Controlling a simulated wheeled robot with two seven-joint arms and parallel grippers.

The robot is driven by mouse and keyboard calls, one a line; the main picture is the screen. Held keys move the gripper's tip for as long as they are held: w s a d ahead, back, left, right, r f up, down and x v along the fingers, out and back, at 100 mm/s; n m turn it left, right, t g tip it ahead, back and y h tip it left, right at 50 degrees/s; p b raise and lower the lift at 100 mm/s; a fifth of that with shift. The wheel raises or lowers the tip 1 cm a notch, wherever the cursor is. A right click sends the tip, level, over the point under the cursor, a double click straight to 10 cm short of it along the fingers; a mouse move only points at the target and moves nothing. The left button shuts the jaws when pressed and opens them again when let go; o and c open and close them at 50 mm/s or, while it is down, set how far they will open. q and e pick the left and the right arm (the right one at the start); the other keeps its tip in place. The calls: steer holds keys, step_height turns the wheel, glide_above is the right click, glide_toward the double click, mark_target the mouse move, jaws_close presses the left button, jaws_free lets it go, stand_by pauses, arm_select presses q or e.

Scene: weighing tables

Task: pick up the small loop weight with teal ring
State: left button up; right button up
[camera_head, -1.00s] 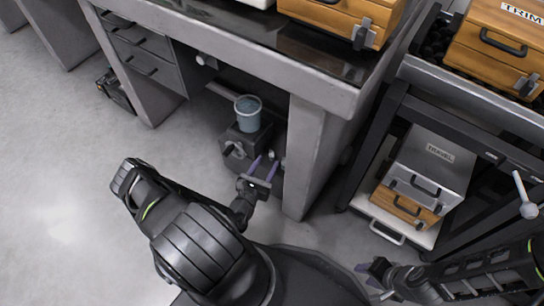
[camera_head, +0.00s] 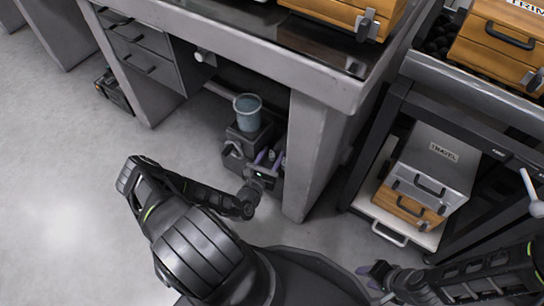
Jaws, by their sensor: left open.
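My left gripper (camera_head: 268,157) is open, its two purple fingers pointing at the dark equipment under the grey table. A small pale metal piece (camera_head: 271,155) shows between or just behind its fingertips. It is too small to tell whether it is the loop weight, and no teal ring can be made out on it. The fingers do not visibly close on anything. My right gripper (camera_head: 374,283) is at the bottom right, low over the floor, with its fingers apart and nothing seen between them.
A blue-grey bucket (camera_head: 247,105) stands on a dark block under the table (camera_head: 325,92). The table's thick leg (camera_head: 308,160) stands right of my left gripper. A dark rack (camera_head: 368,150) holds silver (camera_head: 435,160) and wooden cases.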

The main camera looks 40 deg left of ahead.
arm_select(q)
steer(key=shift+c, duration=0.6)
jaws_close()
